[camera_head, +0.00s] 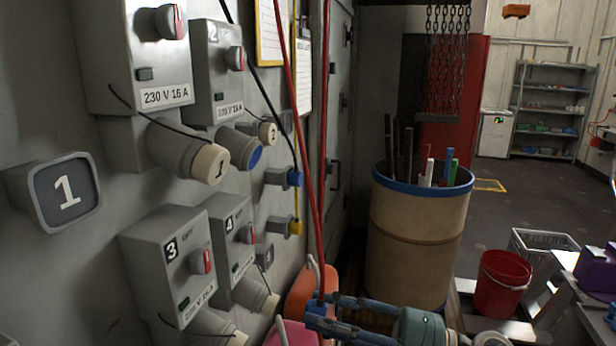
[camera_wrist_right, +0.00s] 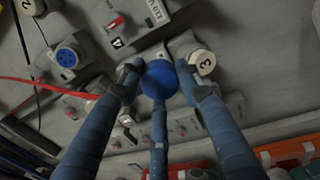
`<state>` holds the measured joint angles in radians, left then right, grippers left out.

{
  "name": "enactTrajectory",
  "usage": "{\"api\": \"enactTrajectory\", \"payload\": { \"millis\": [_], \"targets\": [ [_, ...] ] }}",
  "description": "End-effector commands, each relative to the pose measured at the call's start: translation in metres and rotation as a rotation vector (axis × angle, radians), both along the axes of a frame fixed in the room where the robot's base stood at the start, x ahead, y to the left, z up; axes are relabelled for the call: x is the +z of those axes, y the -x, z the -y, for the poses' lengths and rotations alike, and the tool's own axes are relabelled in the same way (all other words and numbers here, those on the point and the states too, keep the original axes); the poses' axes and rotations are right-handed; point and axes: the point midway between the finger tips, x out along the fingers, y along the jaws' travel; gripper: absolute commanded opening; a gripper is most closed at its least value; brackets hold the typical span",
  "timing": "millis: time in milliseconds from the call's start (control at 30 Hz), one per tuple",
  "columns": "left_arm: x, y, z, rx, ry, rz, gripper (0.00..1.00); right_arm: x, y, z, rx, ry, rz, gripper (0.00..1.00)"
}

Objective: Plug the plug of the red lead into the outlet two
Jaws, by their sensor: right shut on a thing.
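Outlet two (camera_head: 215,75) is a grey box on the wall with a red-marked switch. Its socket (camera_head: 240,148) shows a blue face, and its cap, marked 2 (camera_head: 267,132), hangs open beside it. The blue socket face also shows at upper left in the right wrist view (camera_wrist_right: 68,57). My right gripper (camera_head: 322,312) is low, right of outlet four. It is shut on the blue plug (camera_wrist_right: 160,80) of the red lead (camera_head: 311,190), apart from the socket. In the head view the fingers partly hide the plug. My left gripper is out of view.
Outlets one (camera_head: 135,60), three (camera_head: 165,260) and four (camera_head: 230,235) surround outlet two. A parked blue plug (camera_head: 284,178) and yellow plug (camera_head: 285,227) stick out from the wall. A black lead and the red lead hang near. A large drum (camera_head: 415,240) stands right.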

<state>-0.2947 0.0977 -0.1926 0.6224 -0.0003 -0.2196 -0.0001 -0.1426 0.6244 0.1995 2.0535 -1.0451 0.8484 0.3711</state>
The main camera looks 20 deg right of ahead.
Motion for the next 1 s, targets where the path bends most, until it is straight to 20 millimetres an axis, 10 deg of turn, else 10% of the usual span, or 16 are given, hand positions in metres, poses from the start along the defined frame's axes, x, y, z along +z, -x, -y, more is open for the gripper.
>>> {"api": "enactTrajectory", "payload": {
  "millis": [400, 1000],
  "targets": [
    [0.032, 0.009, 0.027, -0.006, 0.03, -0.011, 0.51, 0.173, -0.09, -0.006, 0.009, -0.156, 0.113, 0.0],
    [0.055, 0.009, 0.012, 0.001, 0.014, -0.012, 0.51, 0.217, -0.118, -0.024, -0.002, -0.191, 0.134, 0.0]
  ]
}}
